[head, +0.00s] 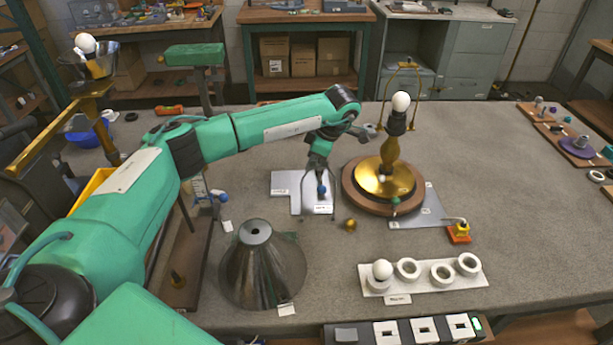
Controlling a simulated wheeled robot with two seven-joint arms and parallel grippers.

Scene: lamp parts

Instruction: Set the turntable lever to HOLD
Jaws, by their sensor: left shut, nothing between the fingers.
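The round wooden turntable (352,190) stands right of centre on the bench. It carries a brass lamp base (372,183) with a stem, dark socket and white bulb (401,102). A small green knob (395,201) shows at the turntable's front edge, by a grey labelled plate (430,212). My left gripper (320,187) points down, shut and empty, over a pale labelled plate (290,184) left of the turntable. A blue ball (321,190) shows at its fingertips; I cannot tell whether they touch. The label lettering is too small to read. My right gripper is out of view.
A metal cone shade (262,270) stands at the front. A white rack (425,281) with rings and a bulb (382,270) lies front right. A small brass ball (350,224) and an orange-based piece (459,232) lie near the turntable.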

